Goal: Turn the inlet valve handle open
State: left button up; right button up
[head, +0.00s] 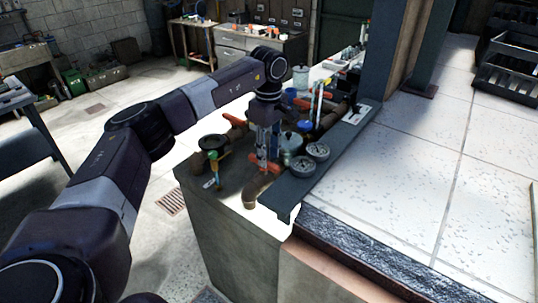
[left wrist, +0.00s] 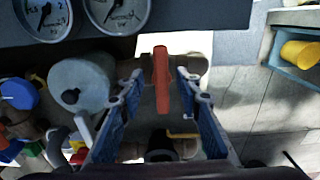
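A red valve handle (head: 262,164) sits on brownish pipework at the near end of the bench. In the left wrist view the red handle (left wrist: 161,80) stands lengthwise between my fingers. My left gripper (head: 265,150) points down over it. In the left wrist view the blue-padded fingers of the left gripper (left wrist: 160,85) are apart, with a gap on each side of the handle. Other red handles show behind, one at the left (head: 235,119) and one further back (head: 326,95). No label shows which is the inlet. My right gripper is out of view.
A round black-topped fitting (head: 213,142) stands to the left. A grey cylinder (left wrist: 82,82) is close to the left finger. A tiled ledge (head: 440,170) lies to the right.

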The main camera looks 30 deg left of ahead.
pick_arm(q)
jog(key=shift+a+f, duration=0.2)
jog(key=shift+f, duration=0.3)
jog(key=shift+s+a+f, duration=0.15)
jog(key=shift+a+f, duration=0.05)
jog(key=shift+f, duration=0.25)
jog(key=shift+d, duration=0.25)
jog(key=shift+c, duration=0.8)
jog(key=shift+a, duration=0.1)
grip_shut()
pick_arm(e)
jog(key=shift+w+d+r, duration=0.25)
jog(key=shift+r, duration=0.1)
